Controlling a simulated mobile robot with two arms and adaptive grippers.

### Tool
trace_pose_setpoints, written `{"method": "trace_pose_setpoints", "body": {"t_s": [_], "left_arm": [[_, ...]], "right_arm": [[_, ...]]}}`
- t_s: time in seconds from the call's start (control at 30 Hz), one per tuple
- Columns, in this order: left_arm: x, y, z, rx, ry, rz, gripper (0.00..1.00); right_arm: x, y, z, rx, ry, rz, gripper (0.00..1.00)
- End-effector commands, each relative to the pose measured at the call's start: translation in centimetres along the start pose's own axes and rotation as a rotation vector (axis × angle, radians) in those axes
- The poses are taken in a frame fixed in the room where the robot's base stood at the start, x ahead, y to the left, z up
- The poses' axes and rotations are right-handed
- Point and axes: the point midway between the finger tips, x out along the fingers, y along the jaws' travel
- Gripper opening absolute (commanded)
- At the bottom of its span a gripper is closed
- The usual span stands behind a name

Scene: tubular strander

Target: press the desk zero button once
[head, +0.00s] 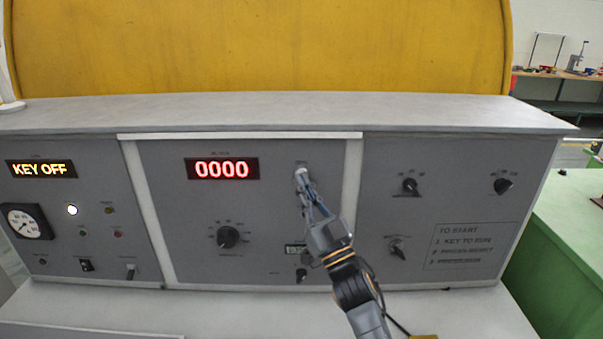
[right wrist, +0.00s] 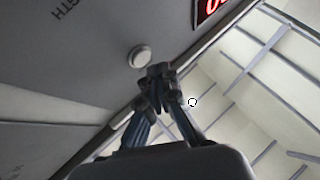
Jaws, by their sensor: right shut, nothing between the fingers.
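The desk's grey panel (head: 270,205) faces me, with a red counter display (head: 221,168) reading 0000. In the right wrist view a round pale button (right wrist: 140,57) sits on the panel, just beyond and left of my right fingertips (right wrist: 160,72). In the head view my right gripper (head: 303,178) reaches up to the panel right of the display, and its fingers cover most of the button there. The gripper is shut and empty. I cannot tell whether the fingertips touch the button. My left gripper is not in view.
The left panel shows KEY OFF (head: 41,169) and a round gauge (head: 27,222). A ledge (head: 270,112) overhangs the panels. A green cabinet (head: 565,230) stands at the right.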

Motion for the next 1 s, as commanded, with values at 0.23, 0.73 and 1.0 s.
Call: {"method": "trace_pose_setpoints", "body": {"t_s": [0.23, 0.73, 1.0], "left_arm": [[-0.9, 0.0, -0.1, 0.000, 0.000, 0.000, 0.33], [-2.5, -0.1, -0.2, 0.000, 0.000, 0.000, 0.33], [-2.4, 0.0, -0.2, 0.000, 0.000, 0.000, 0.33]], "right_arm": [[-0.7, -0.6, -0.7, 0.001, -0.001, 0.000, 0.00], [-3.5, -2.5, -2.6, 0.000, 0.000, 0.000, 0.00], [-3.5, -2.5, -2.5, 0.000, 0.000, 0.000, 0.00]]}}
